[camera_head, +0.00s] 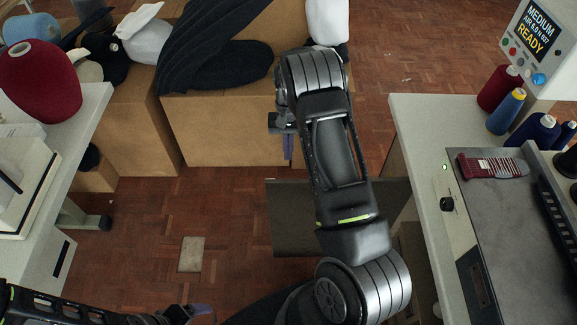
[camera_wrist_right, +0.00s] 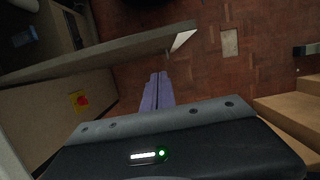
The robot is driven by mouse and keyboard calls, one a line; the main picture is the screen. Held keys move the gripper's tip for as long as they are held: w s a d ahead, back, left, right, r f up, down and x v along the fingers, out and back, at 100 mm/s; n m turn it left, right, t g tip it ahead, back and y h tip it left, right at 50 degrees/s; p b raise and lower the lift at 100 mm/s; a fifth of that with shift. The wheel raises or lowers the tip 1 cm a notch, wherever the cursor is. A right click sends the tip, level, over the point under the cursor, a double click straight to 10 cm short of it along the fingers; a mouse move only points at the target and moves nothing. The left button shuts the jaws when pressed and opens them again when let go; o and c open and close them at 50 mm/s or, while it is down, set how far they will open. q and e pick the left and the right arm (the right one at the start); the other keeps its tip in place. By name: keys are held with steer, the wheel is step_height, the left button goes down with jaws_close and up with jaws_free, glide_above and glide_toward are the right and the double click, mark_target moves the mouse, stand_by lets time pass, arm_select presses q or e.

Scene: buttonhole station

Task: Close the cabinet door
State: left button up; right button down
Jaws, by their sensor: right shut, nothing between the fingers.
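The cabinet door (camera_head: 290,215) is a dark brown-grey panel standing open beneath the right-hand table, partly hidden by my right arm in the head view. In the right wrist view the door (camera_wrist_right: 100,57) runs from the left edge to the upper middle, with a pale free end. My right gripper (camera_head: 288,147) has purple fingers, shut and empty, beyond the door in the head view. In the right wrist view its fingertips (camera_wrist_right: 158,75) lie close below the door's free end; I cannot tell whether they touch. My left gripper (camera_head: 197,311) is at the bottom edge, its jaws unclear.
The right table (camera_head: 415,125) carries thread spools and a control box. Cardboard boxes (camera_head: 215,130) with dark and white textiles stand at the back. A left table (camera_head: 75,125) holds a red yarn cone. A red button (camera_wrist_right: 82,101) shows on a pale panel. Floor between tables is mostly clear.

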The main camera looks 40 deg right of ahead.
steer(key=s+a+f, duration=0.1)
steer(key=s+a+p, duration=0.1)
steer(key=s+f+p, duration=0.1)
steer(key=shift+s+a+f, duration=0.35)
steer(key=shift+s+a, duration=0.05)
steer(key=shift+a, duration=0.1)
